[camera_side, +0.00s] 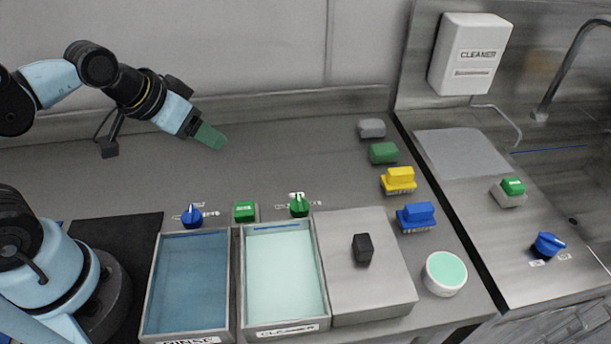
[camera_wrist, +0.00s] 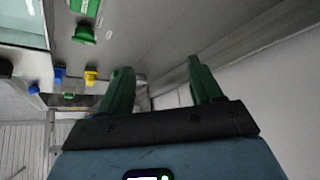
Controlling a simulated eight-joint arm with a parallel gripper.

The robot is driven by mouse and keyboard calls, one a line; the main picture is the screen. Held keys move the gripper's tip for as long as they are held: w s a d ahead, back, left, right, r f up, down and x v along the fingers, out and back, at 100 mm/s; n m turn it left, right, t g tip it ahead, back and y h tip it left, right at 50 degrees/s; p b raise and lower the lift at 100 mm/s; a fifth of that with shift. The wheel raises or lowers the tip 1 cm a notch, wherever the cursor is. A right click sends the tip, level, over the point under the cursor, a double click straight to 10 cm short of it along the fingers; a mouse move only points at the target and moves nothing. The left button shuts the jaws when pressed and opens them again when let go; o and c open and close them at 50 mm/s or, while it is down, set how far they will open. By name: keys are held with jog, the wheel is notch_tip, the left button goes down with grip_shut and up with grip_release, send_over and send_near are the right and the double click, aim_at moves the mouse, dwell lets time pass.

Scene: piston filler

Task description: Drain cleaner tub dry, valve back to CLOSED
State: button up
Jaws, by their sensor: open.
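The cleaner tub (camera_side: 290,330) stands at the front middle in the side view and holds pale green liquid (camera_side: 283,275) with a blue line near its back wall. A green valve knob (camera_side: 299,205) stands behind its back right corner, with small labels that I cannot read. I cannot tell the knob's setting. A green knob (camera_wrist: 84,33) also shows at upper left in the wrist view. My gripper (camera_side: 211,137) is raised over the back left of the counter, away from the tub and valve. Its green fingers stand apart and empty in the wrist view (camera_wrist: 160,82).
The rinse tub (camera_side: 190,342), with blue liquid and a blue knob (camera_side: 191,215), stands left of the cleaner tub. A green button block (camera_side: 244,212) sits between the knobs. Yellow (camera_side: 398,180) and blue (camera_side: 416,217) blocks stand right.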

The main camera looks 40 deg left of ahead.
jog(key=w+d+r+m+g, duration=0.1)
jog(key=w+d+m+g, duration=0.25)
jog(key=d+m, duration=0.35)
jog(key=m+g, duration=0.4)
jog(key=m, duration=0.7)
send_over(300, 204)
notch_tip(300, 204, down, 2)
jog(key=f, duration=0.1)
jog(key=shift+t, duration=0.25)
notch_tip(300, 204, down, 12)
jog(key=shift+r, duration=0.25)
jog(key=c, duration=1)
jog(key=shift+c, duration=0.2)
